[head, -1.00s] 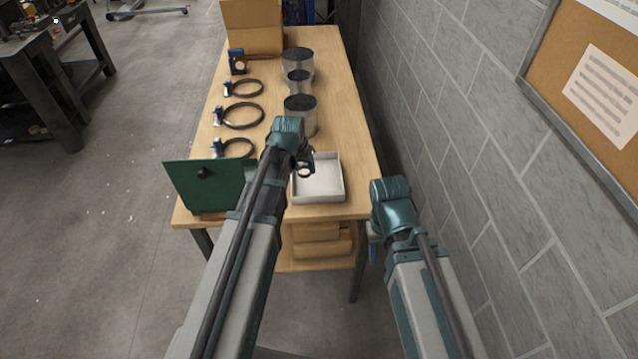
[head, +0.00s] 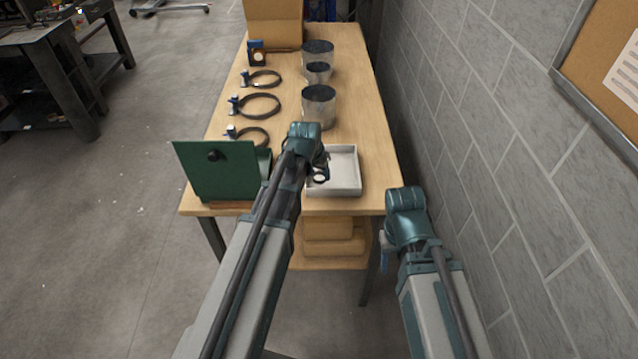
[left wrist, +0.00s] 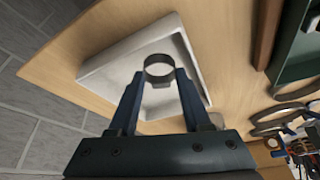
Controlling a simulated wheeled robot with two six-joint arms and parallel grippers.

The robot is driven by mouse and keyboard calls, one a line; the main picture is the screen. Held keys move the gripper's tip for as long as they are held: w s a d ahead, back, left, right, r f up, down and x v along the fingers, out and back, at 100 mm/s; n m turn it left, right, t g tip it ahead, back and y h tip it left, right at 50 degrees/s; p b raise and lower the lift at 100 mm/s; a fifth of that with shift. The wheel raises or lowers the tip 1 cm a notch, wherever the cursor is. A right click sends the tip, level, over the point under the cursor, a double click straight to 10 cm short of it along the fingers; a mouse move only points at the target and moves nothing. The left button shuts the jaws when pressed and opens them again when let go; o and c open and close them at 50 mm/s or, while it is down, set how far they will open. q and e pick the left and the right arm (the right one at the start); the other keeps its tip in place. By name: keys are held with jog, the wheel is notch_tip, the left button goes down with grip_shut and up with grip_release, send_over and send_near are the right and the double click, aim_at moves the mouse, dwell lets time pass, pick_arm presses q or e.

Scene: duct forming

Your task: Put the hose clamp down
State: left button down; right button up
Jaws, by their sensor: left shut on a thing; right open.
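The small hose clamp, a dark metal ring (left wrist: 158,76), is between the fingertips of my left gripper (left wrist: 160,73) in the left wrist view. My left gripper (head: 320,172) is shut on it and holds it over the left part of the white tray (head: 358,170) in the head view. The tray's wall also shows in the left wrist view (left wrist: 103,72). Whether the clamp touches the tray floor I cannot tell. My right gripper (head: 384,258) is open, mostly hidden under its wrist, off the table's right front corner.
Several larger black ring clamps (head: 261,94) lie along the table's left side. Metal duct cylinders (head: 318,108) stand behind the tray. A green panel (head: 217,172) stands at the front left. A cardboard box (head: 273,25) is at the back. A block wall (head: 470,120) runs along the right.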

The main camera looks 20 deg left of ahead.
aim_at(318, 178)
pick_arm(q)
jog(key=shift+f+b, duration=1.4)
jog(key=shift+f, duration=0.3)
jog(key=shift+f, duration=0.15)
jog(key=c, duration=0.6)
grip_release()
jog(key=p+v, duration=1.1)
jog(key=v, duration=0.1)
jog(key=s+d+g, duration=0.1)
jog(key=s+d, duration=0.3)
jog(key=s, duration=0.2)
jog(key=s+d+m+g+y, duration=0.1)
jog(key=s+d+g, duration=0.1)
jog(key=s+d, duration=0.3)
jog(key=s+d+f+m+g, duration=0.1)
jog(key=s+d+g, duration=0.1)
jog(key=s+d, duration=0.2)
jog(key=shift+s+d+y, duration=0.2)
jog(key=shift+s, duration=0.7)
jog(key=shift+s+d+y, duration=0.15)
jog(key=shift+s+y, duration=0.05)
jog(key=shift+s, duration=0.7)
